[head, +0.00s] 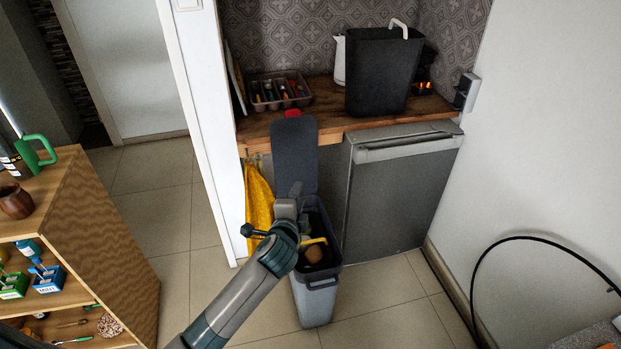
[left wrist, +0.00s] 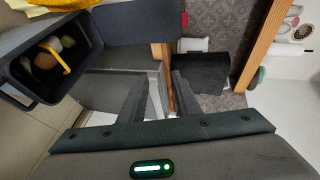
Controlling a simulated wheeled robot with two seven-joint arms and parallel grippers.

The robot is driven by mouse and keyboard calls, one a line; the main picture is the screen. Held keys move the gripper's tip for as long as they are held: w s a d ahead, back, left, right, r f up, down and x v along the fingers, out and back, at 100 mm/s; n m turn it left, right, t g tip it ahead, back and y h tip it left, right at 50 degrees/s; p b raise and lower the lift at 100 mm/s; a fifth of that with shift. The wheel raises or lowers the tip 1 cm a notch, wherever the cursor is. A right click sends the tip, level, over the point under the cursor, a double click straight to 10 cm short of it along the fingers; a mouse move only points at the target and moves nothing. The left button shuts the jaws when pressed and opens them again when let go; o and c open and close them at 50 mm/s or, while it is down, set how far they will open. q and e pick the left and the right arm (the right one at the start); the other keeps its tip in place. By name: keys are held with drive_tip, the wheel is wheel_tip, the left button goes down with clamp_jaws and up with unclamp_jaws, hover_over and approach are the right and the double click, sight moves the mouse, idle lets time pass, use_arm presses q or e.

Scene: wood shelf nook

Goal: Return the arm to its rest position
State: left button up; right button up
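My left arm reaches in from the bottom of the head view. Its gripper (head: 290,200) is beside the open bin (head: 316,302), in front of the raised dark lid (head: 295,150). In the left wrist view the two fingers of my left gripper (left wrist: 158,90) stand apart with nothing between them. The bin (left wrist: 84,62) is at the upper left there, beside the fingers. It holds a yellow curved thing (left wrist: 55,57) and several rounded brown or greenish things (left wrist: 47,60). My right gripper is in neither view.
A wooden counter (head: 335,120) holds a cutlery tray (head: 278,90) and a black container (head: 378,70). A grey mini fridge (head: 400,190) stands right of the bin. A yellow cloth (head: 259,200) hangs left. A wooden shelf (head: 100,240) stands far left. Tiled floor (head: 165,225) is free between.

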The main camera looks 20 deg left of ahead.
use_arm(q)
drive_tip(key=shift+f, duration=0.1)
drive_tip(key=s+f+n+g+h+b, duration=0.15)
drive_tip(key=s+f, duration=0.45)
drive_tip(key=f, duration=0.8)
drive_tip(key=s+f+n+g, duration=0.25)
drive_tip(key=s+f, duration=0.35)
drive_tip(key=f, duration=0.7)
drive_tip(key=s+f+n+g+h+b, duration=0.1)
drive_tip(key=s+f+g, duration=0.35)
drive_tip(key=f, duration=0.95)
drive_tip(key=s+f+n+g+b, duration=0.1)
drive_tip(key=s+f+n, duration=0.1)
drive_tip(key=s+f, duration=0.75)
drive_tip(key=s+f+n+g, duration=0.1)
drive_tip(key=s+f, duration=0.6)
drive_tip(key=s, duration=0.6)
drive_tip(key=s+f+n+g, duration=0.1)
drive_tip(key=s+f+n, duration=0.1)
drive_tip(key=s, duration=0.9)
drive_tip(key=s+f+n+g+b, duration=0.1)
drive_tip(key=s+f, duration=0.4)
drive_tip(key=s, duration=0.6)
drive_tip(key=shift+s+d+n+g, duration=0.2)
drive_tip(key=shift+d+n+g, duration=0.1)
drive_tip(key=shift+n+g, duration=0.4)
drive_tip(key=shift+h, duration=0.25)
